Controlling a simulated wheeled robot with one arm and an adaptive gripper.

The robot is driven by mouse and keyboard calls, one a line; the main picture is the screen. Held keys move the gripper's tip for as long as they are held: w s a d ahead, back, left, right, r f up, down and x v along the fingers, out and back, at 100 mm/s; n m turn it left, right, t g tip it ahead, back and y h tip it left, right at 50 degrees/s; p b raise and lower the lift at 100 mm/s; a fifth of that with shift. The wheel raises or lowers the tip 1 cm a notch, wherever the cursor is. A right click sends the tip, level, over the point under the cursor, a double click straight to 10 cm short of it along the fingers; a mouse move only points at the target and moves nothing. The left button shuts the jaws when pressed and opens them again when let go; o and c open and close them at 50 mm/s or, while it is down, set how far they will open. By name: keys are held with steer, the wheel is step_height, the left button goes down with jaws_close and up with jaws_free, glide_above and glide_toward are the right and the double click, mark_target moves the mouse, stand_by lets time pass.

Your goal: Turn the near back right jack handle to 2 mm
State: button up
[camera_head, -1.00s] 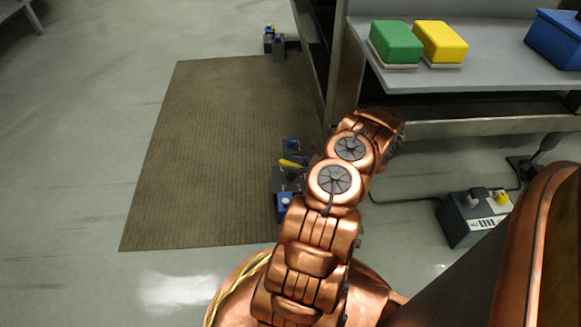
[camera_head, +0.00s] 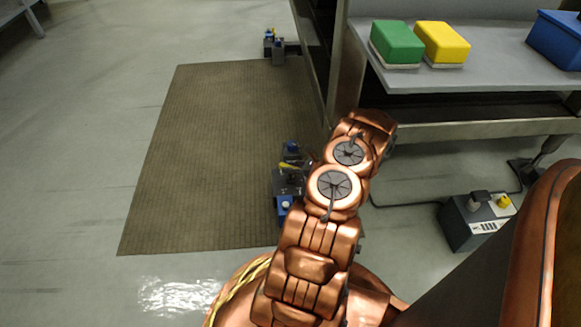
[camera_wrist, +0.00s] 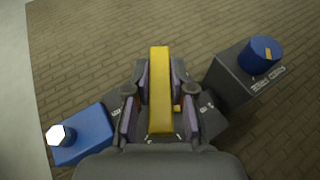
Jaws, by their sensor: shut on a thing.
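The near jack's yellow handle (camera_wrist: 160,90) lies lengthwise between the two fingers of my gripper (camera_wrist: 160,105) in the wrist view, and the fingers close on it from both sides. The head view shows the yellow handle (camera_head: 288,167) on the dark jack on the floor, beside my arm. A blue block with a white hexagonal head (camera_wrist: 57,135) is at the lower left in the wrist view. A dark block with a blue round knob (camera_wrist: 260,54) is at the upper right. The scale and any 2 mm mark are too small to read. My gripper is hidden behind my arm in the head view.
A brown mat (camera_head: 210,150) lies left of the jack. Another jack (camera_head: 273,45) stands at the mat's far end. A grey bench (camera_head: 460,75) carries green and yellow blocks. A control box with a cable (camera_head: 475,220) stands on the floor at right.

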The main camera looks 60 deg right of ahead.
jaws_close()
steer(key=shift+w+m+h+p, duration=0.1)
steer(key=shift+m+h+p, duration=0.35)
steer(key=shift+m+h, duration=0.05)
steer(key=shift+a+m+h, duration=0.15)
steer(key=shift+m+h, duration=1.65)
steer(key=shift+h, duration=0.4)
steer(key=shift+r+m+g+h+p, duration=0.1)
steer(key=shift+m+g+h+p, duration=0.45)
steer(key=shift+m+h, duration=0.45)
steer(key=shift+a+m+g+h+p, duration=0.1)
steer(key=shift+m+g+h+p, duration=0.6)
steer(key=shift+m+h, duration=0.3)
steer(key=shift+m+g+h+p, duration=0.55)
steer(key=shift+m+g+h, duration=0.7)
steer(key=shift+m, duration=0.25)
steer(key=shift+h, duration=0.25)
steer(key=o, duration=0.8)
jaws_free()
steer(key=shift+d, duration=0.2)
